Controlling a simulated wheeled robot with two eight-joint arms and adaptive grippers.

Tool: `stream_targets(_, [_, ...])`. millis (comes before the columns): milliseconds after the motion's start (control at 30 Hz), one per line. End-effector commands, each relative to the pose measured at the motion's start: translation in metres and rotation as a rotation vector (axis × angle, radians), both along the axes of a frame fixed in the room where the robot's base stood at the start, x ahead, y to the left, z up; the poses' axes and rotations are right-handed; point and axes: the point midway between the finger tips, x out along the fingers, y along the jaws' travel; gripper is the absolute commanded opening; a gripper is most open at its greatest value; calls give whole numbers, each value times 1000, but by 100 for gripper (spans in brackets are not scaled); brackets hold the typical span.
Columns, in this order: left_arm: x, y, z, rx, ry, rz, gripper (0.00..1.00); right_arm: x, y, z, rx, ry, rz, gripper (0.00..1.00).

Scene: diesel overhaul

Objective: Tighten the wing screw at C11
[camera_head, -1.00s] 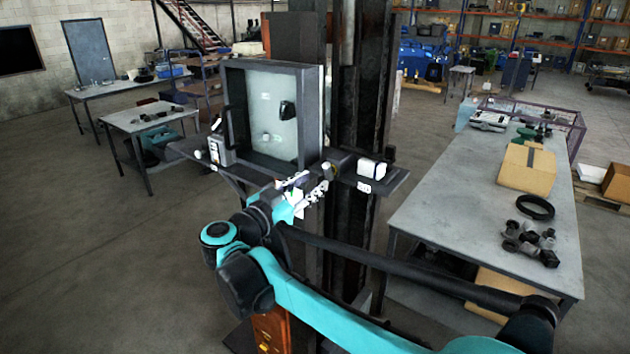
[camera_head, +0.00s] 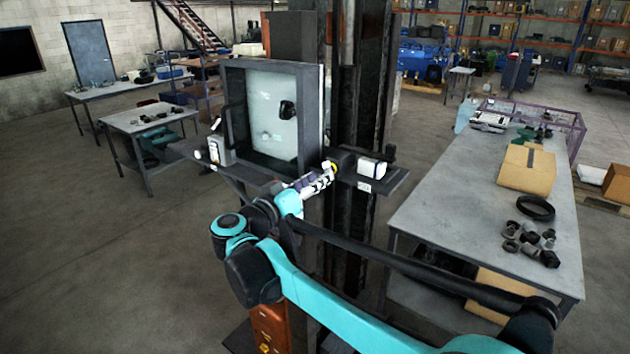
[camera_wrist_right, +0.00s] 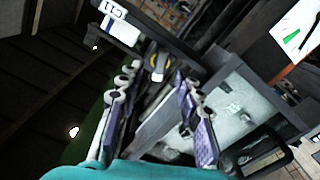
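A small dark round fitting with a yellow ring (camera_head: 330,166) sits at the right lower corner of the framed glass panel, on the dark shelf. In the right wrist view the yellow-ringed part (camera_wrist_right: 160,62) has a pale knob at its front and lies ahead, between the fingertip lines. My right gripper (camera_head: 326,177) points at this part from the front. In the wrist view its two fingers (camera_wrist_right: 155,95) stand apart with nothing between them; contact with the part cannot be told. My left gripper is not in view.
The framed glass panel (camera_head: 270,112) stands close left of the gripper. A white box (camera_head: 371,167) sits on the shelf to the right. A grey workbench (camera_head: 440,200) with a cardboard box (camera_head: 526,170) and several dark parts stands farther right. Open floor lies left.

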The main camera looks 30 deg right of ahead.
Motion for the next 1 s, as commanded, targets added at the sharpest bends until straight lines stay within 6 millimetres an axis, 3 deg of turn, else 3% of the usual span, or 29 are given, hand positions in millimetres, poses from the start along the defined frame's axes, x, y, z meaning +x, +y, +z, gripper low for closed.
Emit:
stream_targets(333, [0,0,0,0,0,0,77,1,-2,0,0,-1,0,35])
stream_targets(1000, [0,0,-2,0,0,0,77,11,-27,0,1,-1,-1,35])
